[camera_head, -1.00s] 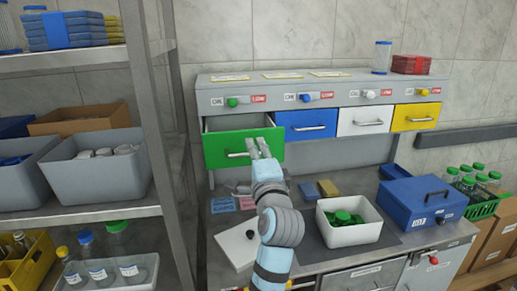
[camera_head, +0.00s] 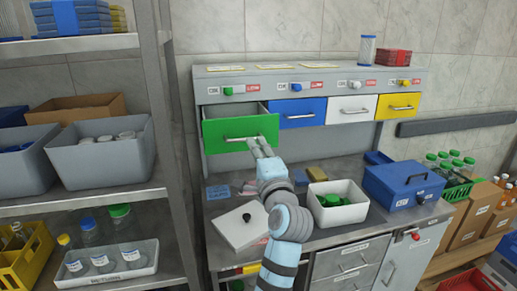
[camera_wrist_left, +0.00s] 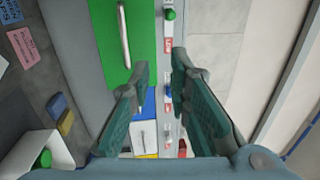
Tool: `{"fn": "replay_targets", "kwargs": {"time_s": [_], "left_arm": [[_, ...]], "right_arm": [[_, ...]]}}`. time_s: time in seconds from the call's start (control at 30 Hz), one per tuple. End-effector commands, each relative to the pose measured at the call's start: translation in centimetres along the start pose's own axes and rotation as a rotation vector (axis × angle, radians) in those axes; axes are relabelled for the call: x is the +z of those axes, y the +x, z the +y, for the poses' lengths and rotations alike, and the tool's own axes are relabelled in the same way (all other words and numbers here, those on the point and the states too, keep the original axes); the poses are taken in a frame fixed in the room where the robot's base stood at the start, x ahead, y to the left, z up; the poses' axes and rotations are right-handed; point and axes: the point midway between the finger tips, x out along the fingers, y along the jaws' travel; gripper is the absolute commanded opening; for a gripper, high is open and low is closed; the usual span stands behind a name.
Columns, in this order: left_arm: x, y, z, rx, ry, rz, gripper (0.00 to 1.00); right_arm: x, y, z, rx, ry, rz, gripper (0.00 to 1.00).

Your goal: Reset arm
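The green drawer (camera_head: 228,143) is pulled out of the cap feeder. My left gripper (camera_head: 257,145) is in front of it, just right of and below its handle (camera_head: 243,138). In the left wrist view, my left gripper (camera_wrist_left: 160,66) has its two dark green fingers apart with nothing between them. The green drawer front (camera_wrist_left: 135,45) and its handle (camera_wrist_left: 124,38) lie beyond the fingers, to the upper left and apart from them. My right gripper is in neither view.
Blue (camera_head: 299,113), white (camera_head: 352,110) and yellow (camera_head: 398,106) drawers are shut. Below stand a white bin of green caps (camera_head: 338,221), a blue box (camera_head: 404,198) and a white lid (camera_head: 236,234). A metal shelf (camera_head: 150,203) with bins is at the left.

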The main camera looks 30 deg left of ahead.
Motion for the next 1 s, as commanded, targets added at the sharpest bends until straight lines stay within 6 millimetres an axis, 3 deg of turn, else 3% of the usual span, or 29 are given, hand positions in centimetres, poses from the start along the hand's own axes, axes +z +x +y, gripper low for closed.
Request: {"fn": "replay_targets", "kwargs": {"time_s": [0.47, 0.57, 0.67, 0.73, 0.8, 0.87, 0.9, 1.0], "left_arm": [[-0.3, -0.1, -0.3, -0.004, -0.036, 0.007, 0.17], [-3.5, 0.0, 0.2, -0.004, -0.233, 0.124, 0.17], [-9.8, -0.4, 5.7, 0.133, -0.441, 0.313, 0.17], [-12.8, -1.8, 12.8, 0.297, -0.556, 0.397, 0.17], [-14.2, -4.0, 20.5, 0.477, -0.654, 0.428, 0.17], [-14.1, -6.4, 27.0, 0.627, -0.726, 0.416, 0.17], [-13.5, -8.2, 31.2, 0.723, -0.768, 0.393, 0.17], [-10.3, -13.3, 41.0, 0.942, -0.854, 0.288, 0.17]], "right_arm": [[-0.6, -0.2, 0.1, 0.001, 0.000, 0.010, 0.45], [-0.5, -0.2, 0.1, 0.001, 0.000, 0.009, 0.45], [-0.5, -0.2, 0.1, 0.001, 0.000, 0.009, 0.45], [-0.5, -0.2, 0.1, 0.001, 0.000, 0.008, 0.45], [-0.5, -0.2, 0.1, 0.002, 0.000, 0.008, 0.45], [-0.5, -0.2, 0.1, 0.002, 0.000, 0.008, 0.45], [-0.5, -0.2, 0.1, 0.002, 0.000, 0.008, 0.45], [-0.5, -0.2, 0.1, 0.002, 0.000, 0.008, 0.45]]}}
